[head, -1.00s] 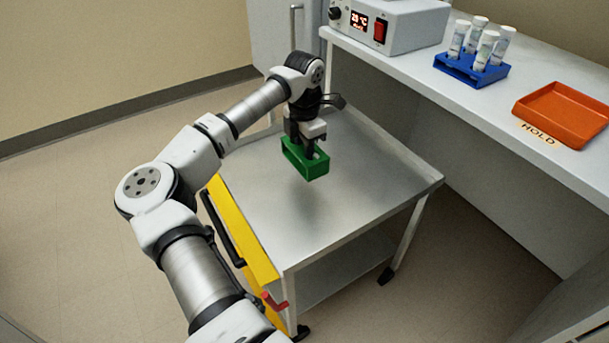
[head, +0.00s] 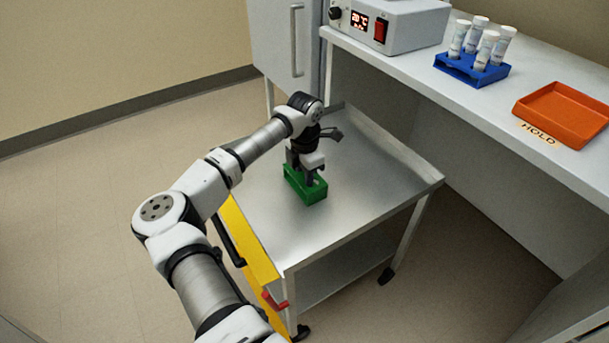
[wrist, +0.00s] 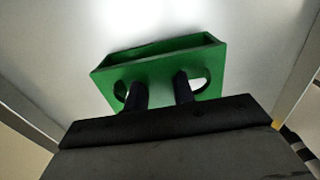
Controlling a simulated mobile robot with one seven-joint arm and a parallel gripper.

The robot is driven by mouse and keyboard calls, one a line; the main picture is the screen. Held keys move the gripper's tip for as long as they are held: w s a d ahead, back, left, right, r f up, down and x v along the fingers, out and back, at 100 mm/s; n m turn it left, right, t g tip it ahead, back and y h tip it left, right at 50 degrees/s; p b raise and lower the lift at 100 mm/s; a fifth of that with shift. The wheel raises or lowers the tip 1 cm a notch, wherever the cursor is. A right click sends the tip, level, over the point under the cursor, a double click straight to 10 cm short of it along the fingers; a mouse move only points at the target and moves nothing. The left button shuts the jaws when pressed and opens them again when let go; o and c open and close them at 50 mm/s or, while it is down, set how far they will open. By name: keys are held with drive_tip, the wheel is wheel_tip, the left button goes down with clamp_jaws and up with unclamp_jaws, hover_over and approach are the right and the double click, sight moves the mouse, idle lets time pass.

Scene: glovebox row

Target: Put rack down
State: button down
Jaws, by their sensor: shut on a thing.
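A green rack (head: 304,186), a small open-topped box shape, is at the top of a steel cart (head: 345,190). My gripper (head: 308,172) is above it, pointing down, with its fingers shut on the rack. In the wrist view the rack (wrist: 165,68) shows an open slot and two holes, and the dark fingers of my gripper (wrist: 160,92) reach into its near side. The rack looks level and very close to the cart top. I cannot tell for sure whether its underside touches the surface.
The cart top is otherwise clear, with a raised rim. A yellow panel (head: 250,240) and a red lever (head: 273,300) are on its left side. On the bench (head: 440,100) at right are a blue rack (head: 470,70) with several tubes, an orange tray (head: 565,114) and a heater box (head: 400,25).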

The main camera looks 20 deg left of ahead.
drive_tip(key=c, duration=1.2)
unclamp_jaws()
drive_tip(key=shift+f, duration=0.1)
drive_tip(key=shift+o, duration=0.2)
wheel_tip(320, 180, up, 12)
drive_tip(key=shift+r, duration=0.2)
